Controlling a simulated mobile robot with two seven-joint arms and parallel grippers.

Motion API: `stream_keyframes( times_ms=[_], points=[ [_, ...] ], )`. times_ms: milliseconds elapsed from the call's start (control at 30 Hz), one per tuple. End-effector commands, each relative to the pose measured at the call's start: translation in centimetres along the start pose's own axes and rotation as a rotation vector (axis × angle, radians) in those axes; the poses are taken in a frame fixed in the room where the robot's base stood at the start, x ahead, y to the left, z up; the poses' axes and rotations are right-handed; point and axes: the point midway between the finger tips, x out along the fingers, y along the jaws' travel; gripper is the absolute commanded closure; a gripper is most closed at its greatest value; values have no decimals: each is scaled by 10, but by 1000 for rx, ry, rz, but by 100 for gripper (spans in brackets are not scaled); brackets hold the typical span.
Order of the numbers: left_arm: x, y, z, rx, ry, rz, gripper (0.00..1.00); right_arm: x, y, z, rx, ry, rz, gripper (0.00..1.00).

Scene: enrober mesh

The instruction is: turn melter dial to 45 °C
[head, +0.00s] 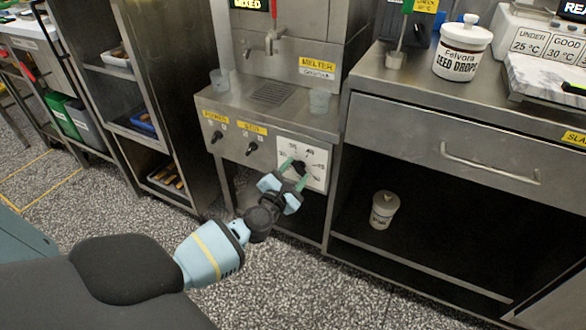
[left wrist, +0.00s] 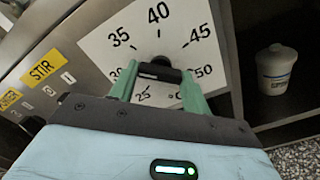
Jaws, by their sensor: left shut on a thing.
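The melter (head: 318,68) is a steel machine with a yellow MELTER label. Its white dial plate (head: 318,178) is on the front panel; in the left wrist view the plate (left wrist: 180,18) shows 25, 35, 40, 45 and 50, with one number partly hidden. The black dial knob (left wrist: 159,70) sits between the green fingers of my left gripper (head: 296,174), which is shut on it. The knob's bar lies roughly crosswise in the wrist view; I cannot tell which mark it points to. My right gripper is not in view.
Two other black knobs, one under a yellow STIR label (left wrist: 44,70), are left of the dial. A steel counter (head: 410,85) with a drawer handle (head: 490,165) stands to the right. A white lidded jar (head: 384,210) is on the shelf below.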

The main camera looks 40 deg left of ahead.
Motion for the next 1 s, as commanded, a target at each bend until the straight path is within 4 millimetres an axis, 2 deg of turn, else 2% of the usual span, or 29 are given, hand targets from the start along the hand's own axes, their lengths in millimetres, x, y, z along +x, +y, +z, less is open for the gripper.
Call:
stream_keyframes(
  times_ms=[300,1000],
  points=[
    [0,1,1,300,1,-1,76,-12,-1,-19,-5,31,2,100],
    [0,1,2,965,0,-2,76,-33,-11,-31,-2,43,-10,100]
  ],
)
